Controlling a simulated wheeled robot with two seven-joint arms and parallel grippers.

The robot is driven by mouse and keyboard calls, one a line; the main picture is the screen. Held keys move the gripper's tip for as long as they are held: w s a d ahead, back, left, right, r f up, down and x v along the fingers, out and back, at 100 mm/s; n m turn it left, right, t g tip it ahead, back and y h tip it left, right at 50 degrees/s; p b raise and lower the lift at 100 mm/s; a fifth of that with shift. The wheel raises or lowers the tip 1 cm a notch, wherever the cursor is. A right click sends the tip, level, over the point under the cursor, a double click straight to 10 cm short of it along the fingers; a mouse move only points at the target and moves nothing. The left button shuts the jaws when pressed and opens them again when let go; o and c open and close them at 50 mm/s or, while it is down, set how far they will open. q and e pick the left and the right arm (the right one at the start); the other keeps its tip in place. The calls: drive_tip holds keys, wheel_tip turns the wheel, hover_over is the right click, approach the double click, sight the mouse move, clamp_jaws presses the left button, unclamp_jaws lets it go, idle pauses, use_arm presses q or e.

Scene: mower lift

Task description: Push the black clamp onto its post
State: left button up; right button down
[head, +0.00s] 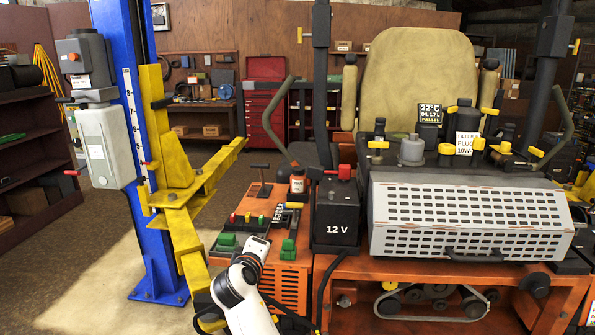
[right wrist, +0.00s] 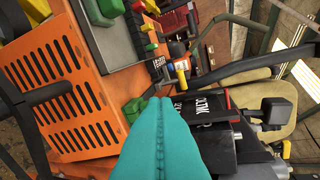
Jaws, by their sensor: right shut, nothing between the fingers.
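The black 12 V battery (head: 336,220) stands on the orange machine in the head view. A small black piece (head: 315,172), which looks like the black clamp, sits at its top left, beside a red clamp (head: 344,172). Whether the black clamp is seated cannot be told; its post is hidden. In the right wrist view my right gripper (right wrist: 160,102) has its teal fingers shut and empty, in front of the battery's dark lettered face (right wrist: 190,107). The clamp cannot be picked out clearly there. My left gripper is not in view.
A perforated grey cover (head: 470,218) is right of the battery. A control panel with levers (head: 265,215) and an orange grille (right wrist: 60,95) are on its left. A blue lift post (head: 150,200) with yellow arms (head: 185,240) stands further left.

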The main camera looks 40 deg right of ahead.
drive_tip(key=w+d+r+h, duration=0.1)
drive_tip(key=r+h, duration=0.1)
drive_tip(key=r, duration=0.6)
drive_tip(key=w+d+r+h, duration=0.1)
drive_tip(key=d+r+h, duration=0.1)
drive_tip(key=r, duration=0.6)
drive_tip(key=shift+d+m+g, duration=0.25)
drive_tip(key=shift+m+g, duration=0.05)
drive_tip(key=shift+g, duration=0.1)
